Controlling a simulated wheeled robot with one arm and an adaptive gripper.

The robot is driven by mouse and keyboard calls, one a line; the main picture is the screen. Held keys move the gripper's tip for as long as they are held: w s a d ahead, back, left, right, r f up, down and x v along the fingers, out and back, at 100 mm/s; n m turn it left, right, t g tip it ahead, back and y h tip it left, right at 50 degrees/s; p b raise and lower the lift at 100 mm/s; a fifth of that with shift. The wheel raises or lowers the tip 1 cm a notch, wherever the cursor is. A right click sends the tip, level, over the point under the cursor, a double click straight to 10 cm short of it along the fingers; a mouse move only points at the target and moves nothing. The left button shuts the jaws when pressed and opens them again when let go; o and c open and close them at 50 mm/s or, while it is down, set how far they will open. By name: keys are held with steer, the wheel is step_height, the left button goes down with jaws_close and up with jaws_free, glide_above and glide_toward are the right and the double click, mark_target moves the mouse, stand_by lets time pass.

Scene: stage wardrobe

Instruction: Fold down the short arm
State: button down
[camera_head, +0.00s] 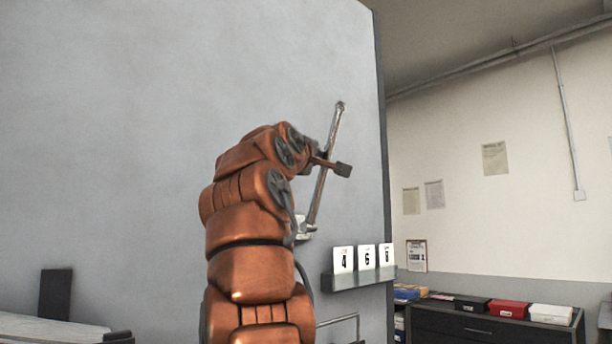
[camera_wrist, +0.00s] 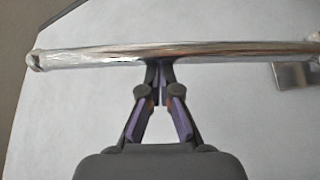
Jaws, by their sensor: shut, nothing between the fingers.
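A shiny metal bar (camera_head: 322,185), which I take to be the short arm, slants up and slightly right from a bracket (camera_head: 304,230) on the grey wall panel (camera_head: 120,130). It is raised, with its free end at the top. In the wrist view the bar (camera_wrist: 100,54) crosses the picture from side to side, its bracket (camera_wrist: 294,75) at the right edge. My gripper (camera_wrist: 160,68) is shut and empty, its fingertips at the middle of the bar's near edge. Whether they touch it I cannot tell.
A small shelf (camera_head: 358,282) with numbered cards is below and right of the bar. A metal rail (camera_head: 338,321) shows lower down. A dark cabinet (camera_head: 480,330) with several boxes stands at the right. The panel left of my arm is bare.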

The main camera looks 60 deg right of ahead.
steer(key=shift+s+a+f+m+h+b, duration=0.15)
steer(key=shift+s+f+m+h+b, duration=0.1)
steer(key=shift+s+m+b, duration=0.15)
steer(key=shift+s+a+f+m+h+b, duration=0.15)
steer(key=shift+s+m+h+b, duration=0.15)
steer(key=shift+s+b, duration=0.2)
steer(key=shift+s+g+b, duration=0.15)
steer(key=shift+g+b, duration=0.15)
steer(key=shift+s+a+f+m+g+h+b, duration=0.15)
steer(key=shift+s+f+m+h+b, duration=0.1)
steer(key=shift+s+m+b, duration=0.3)
steer(key=shift+s+a+f+m+g+h+b, duration=0.2)
steer(key=shift+s+f+m+b, duration=0.1)
steer(key=shift+m+b, duration=0.35)
steer(key=shift+d+f, duration=0.1)
steer(key=shift+s+a+f+m+g+b, duration=0.25)
steer(key=shift+s+f+m+b, duration=0.25)
steer(key=shift+s+m+b, duration=0.55)
steer(key=shift+w+f+h+b, duration=0.1)
steer(key=shift+f+h+b, duration=0.2)
steer(key=shift+b, duration=0.25)
